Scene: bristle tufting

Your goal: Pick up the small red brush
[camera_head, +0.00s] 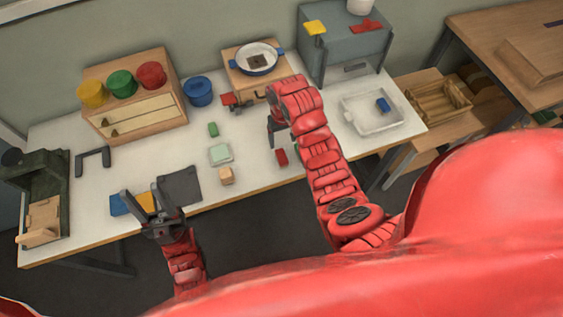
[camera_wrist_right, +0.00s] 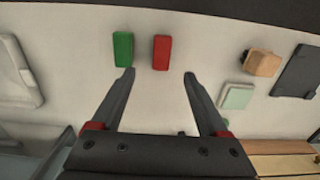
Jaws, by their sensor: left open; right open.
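The small red brush (camera_head: 281,157) shows as a plain red block lying flat on the white table, near its front edge. It also shows in the right wrist view (camera_wrist_right: 161,52), just beyond and between the open fingertips, not touched. My right gripper (camera_wrist_right: 160,74) is open and empty; in the head view (camera_head: 279,134) it hangs behind the red brush. A green block (camera_wrist_right: 123,49) lies beside the red brush in the wrist view. My left gripper (camera_head: 142,200) is open and empty near the front left edge, by blue and yellow pieces (camera_head: 146,201).
A pale green block (camera_head: 221,154), a wooden block (camera_head: 226,176) and a dark plate (camera_head: 180,186) lie left of the red brush. A white tray (camera_head: 363,126) stands right. A wooden drawer box (camera_head: 140,108) and a pan (camera_head: 257,60) stand at the back.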

